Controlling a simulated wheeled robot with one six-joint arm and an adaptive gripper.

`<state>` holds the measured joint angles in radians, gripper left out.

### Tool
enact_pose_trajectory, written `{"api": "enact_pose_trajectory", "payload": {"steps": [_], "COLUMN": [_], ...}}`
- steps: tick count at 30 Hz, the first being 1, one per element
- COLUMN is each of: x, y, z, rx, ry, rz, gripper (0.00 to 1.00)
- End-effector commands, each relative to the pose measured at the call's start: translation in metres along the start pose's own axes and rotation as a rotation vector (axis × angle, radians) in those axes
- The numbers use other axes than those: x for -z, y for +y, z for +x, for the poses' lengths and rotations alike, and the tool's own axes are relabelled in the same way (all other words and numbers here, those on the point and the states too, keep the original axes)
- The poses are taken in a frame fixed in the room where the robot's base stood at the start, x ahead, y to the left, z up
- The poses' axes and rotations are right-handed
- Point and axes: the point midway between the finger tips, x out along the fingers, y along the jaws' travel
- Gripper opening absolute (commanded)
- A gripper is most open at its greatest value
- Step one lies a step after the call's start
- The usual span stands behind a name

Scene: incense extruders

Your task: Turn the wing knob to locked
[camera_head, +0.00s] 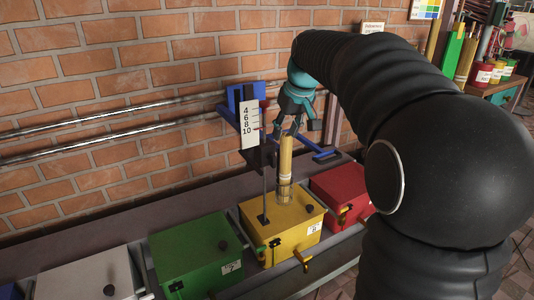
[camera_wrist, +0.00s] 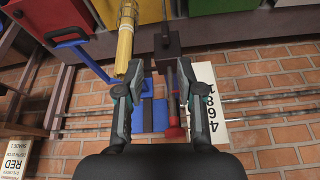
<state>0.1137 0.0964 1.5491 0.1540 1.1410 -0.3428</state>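My gripper (camera_head: 289,128) hangs beside the numbered white scale, above the yellow box. In the wrist view my gripper (camera_wrist: 158,70) is open, its two fingers well apart, with nothing clearly held between them. A slim upright post (camera_head: 264,170) with a dark block (camera_wrist: 167,42) stands between the fingertips in the wrist view. A red part (camera_wrist: 173,133) sits on this post; I cannot tell if it is the wing knob. No wing knob or locked mark is clearly readable. A yellow cylinder (camera_head: 286,160) stands over the yellow box (camera_head: 275,222), close to the left fingertip in the wrist view.
The white scale (camera_head: 249,125) and a blue frame (camera_head: 231,105) stand by the brick wall. Green (camera_head: 195,248), red (camera_head: 338,183) and white (camera_head: 95,280) boxes line the bench. Metal pipes (camera_head: 110,140) run along the wall. My arm hides much of the right side.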

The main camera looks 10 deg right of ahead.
Motion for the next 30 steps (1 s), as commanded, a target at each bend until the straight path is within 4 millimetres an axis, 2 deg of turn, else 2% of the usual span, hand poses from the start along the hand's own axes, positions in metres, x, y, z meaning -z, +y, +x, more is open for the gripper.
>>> {"api": "enact_pose_trajectory", "payload": {"steps": [1,3,10,14,24,30], "x": [0.009,0.01,0.006,0.005,0.005,0.006], "y": [-0.002,-0.004,-0.006,-0.007,-0.008,-0.008], "z": [-0.014,-0.021,-0.01,0.009,0.072,0.102], "rx": [0.002,0.012,0.02,0.02,0.019,0.019], "ry": [0.022,0.021,0.005,0.004,0.004,0.006], "rz": [-0.031,-0.076,-0.122,-0.121,-0.121,-0.12], "gripper": [0.38,0.38,0.38,0.38,0.38,0.38]}}
